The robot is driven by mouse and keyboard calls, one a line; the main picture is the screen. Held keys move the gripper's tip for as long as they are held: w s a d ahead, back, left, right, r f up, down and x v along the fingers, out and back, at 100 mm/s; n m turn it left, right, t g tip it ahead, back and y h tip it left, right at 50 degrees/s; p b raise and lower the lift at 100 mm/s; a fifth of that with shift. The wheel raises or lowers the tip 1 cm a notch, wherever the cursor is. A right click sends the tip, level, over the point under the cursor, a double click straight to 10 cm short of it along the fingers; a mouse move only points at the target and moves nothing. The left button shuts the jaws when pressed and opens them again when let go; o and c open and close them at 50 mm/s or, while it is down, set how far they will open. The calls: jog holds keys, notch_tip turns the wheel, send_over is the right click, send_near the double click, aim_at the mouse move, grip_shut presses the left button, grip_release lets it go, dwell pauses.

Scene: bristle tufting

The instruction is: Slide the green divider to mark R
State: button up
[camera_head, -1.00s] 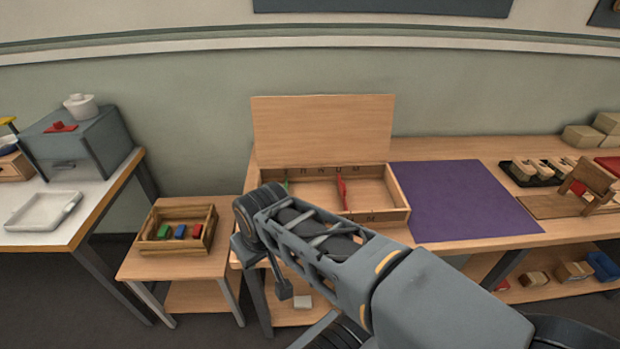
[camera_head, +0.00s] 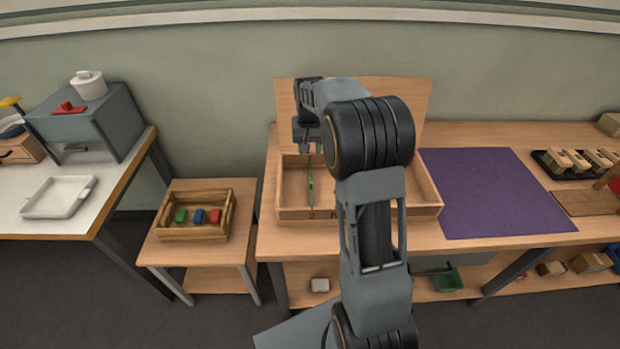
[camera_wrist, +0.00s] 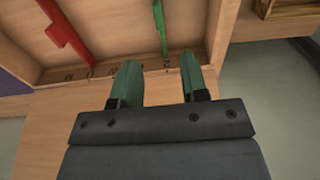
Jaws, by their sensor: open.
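The green divider (camera_head: 310,188) stands in the open wooden box (camera_head: 430,211), in its left part. It also shows in the wrist view (camera_wrist: 160,27), ahead of the jaws. The red divider (camera_wrist: 70,38) shows to its left there; my arm hides it in the head view. My gripper (camera_head: 308,147) is over the box, above the divider's far end; in the wrist view its open green-tipped jaws (camera_wrist: 160,80) are empty and apart from the divider. Small marks (camera_wrist: 115,70) run along the box wall. I cannot pick out R with certainty; my arm covers part of the front wall.
The raised lid (camera_head: 415,110) stands behind the box. A purple mat (camera_head: 490,195) lies to the right. A wooden tray (camera_head: 193,233) with green, blue and red blocks stands on a lower table to the left.

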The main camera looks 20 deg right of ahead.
aim_at(311, 178)
jog(key=f, duration=0.5)
jog(key=w+f, duration=0.1)
jog(key=f, duration=0.4)
jog(key=d+f+p, duration=0.1)
jog(key=f, duration=0.4)
jog(key=shift+w, duration=0.15)
jog(key=shift+c, duration=0.4)
grip_shut()
